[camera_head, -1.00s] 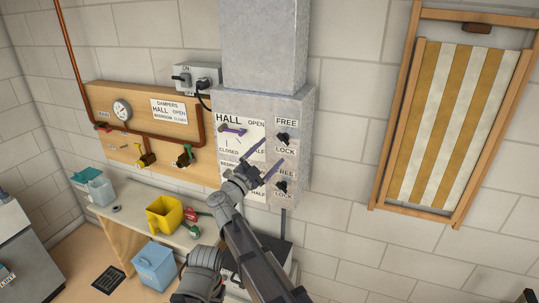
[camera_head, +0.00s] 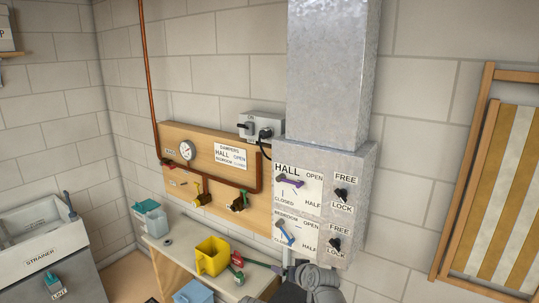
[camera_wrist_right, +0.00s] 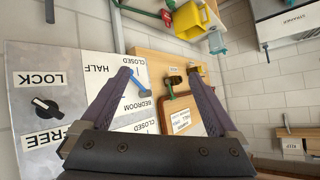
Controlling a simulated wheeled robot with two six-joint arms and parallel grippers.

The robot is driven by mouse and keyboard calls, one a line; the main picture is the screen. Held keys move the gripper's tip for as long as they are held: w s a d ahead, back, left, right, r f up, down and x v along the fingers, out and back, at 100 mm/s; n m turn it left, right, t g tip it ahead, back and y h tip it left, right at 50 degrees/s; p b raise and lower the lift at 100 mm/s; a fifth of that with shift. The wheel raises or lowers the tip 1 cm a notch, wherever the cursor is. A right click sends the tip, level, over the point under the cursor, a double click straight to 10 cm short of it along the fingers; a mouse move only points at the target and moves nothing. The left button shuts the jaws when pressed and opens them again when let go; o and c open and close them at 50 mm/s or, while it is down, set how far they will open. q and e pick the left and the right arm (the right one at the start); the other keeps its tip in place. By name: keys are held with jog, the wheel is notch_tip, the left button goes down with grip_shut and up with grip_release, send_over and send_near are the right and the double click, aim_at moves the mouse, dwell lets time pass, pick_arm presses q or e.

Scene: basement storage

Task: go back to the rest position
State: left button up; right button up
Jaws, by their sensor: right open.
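My right gripper (camera_wrist_right: 160,82) is open and empty in the right wrist view, its two purple-grey fingers spread apart. In the head view only grey parts of my right arm show at the bottom edge, below the metal damper box (camera_head: 362,180); the fingertips are out of sight there. The purple hall lever (camera_head: 290,181) and the blue bedroom lever (camera_head: 284,232) are on the box's dial plates. In the wrist view the blue bedroom lever (camera_wrist_right: 141,82) appears between the fingers, apparently beyond them. My left gripper is not in view.
A wooden board (camera_head: 218,200) with gauge and copper pipe is left of the box. Below it, a bench holds a yellow jug (camera_head: 212,256) and other items. A striped deck chair (camera_head: 505,190) hangs at right. A strainer sink (camera_head: 38,245) stands at left.

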jog(key=s+d+f+g+h, duration=0.1)
jog(key=s+d+f+g, duration=0.25)
jog(key=s, duration=0.35)
jog(key=s+d+f+m+g+h, duration=0.1)
jog(key=s+d+f+g+h, duration=0.2)
jog(key=s, duration=0.4)
jog(key=s+d+f+g, duration=0.3)
jog(key=s+d, duration=0.2)
jog(key=s, duration=0.1)
jog(key=s+a+f+n+g+h+b, duration=0.1)
jog(key=s+a+f+n+b, duration=0.2)
jog(key=s+a+f+b, duration=0.3)
jog(key=a+f+b, duration=0.1)
jog(key=a, duration=0.4)
jog(key=shift+a+n, duration=0.3)
jog(key=shift+n, duration=0.1)
